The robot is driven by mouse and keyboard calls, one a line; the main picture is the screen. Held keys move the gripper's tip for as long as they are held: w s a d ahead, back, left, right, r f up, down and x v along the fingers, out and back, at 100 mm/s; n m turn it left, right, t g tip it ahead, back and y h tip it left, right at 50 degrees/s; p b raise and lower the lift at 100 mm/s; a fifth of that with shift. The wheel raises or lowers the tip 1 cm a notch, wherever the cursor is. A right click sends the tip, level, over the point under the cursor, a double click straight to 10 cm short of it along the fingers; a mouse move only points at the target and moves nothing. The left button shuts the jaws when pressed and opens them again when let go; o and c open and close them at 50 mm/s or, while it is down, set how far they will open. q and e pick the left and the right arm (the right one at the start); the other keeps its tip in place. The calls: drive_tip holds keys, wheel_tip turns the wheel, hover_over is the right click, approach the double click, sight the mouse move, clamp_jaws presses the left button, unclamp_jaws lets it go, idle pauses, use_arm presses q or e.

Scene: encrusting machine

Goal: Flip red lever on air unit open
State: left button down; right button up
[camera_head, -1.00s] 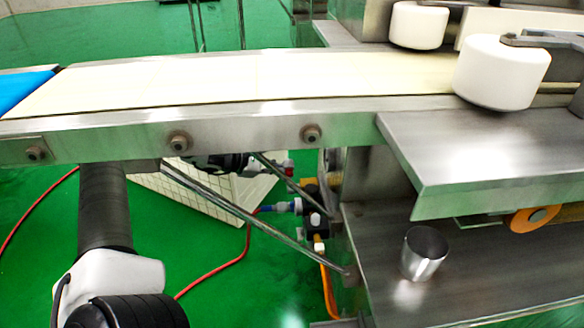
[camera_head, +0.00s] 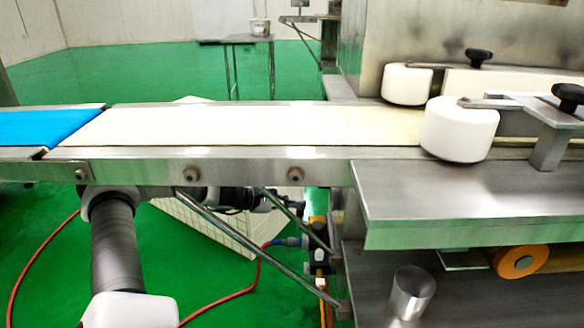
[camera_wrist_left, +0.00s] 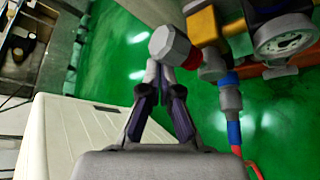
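The air unit (camera_head: 318,250) hangs under the conveyor beside the machine, dark and yellow with a blue hose fitting. In the left wrist view its yellow body (camera_wrist_left: 203,24) is at the top right. A small red part (camera_wrist_left: 192,60) sits there, partly hidden behind a grey hexagonal cap (camera_wrist_left: 170,45). I cannot tell whether this red part is the lever. My left gripper (camera_head: 298,207) reaches below the conveyor, just above and left of the unit. In the wrist view its fingertips (camera_wrist_left: 158,70) are close together beside the cap, with nothing seen between them. Contact is unclear. My right gripper is out of view.
The conveyor (camera_head: 230,165) runs above my left arm, and slanted metal struts (camera_head: 230,237) pass near the gripper. A pale panel (camera_head: 205,235) stands behind. A red hose (camera_head: 235,292) lies on the green floor. A metal cup (camera_head: 411,292) stands on the lower shelf.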

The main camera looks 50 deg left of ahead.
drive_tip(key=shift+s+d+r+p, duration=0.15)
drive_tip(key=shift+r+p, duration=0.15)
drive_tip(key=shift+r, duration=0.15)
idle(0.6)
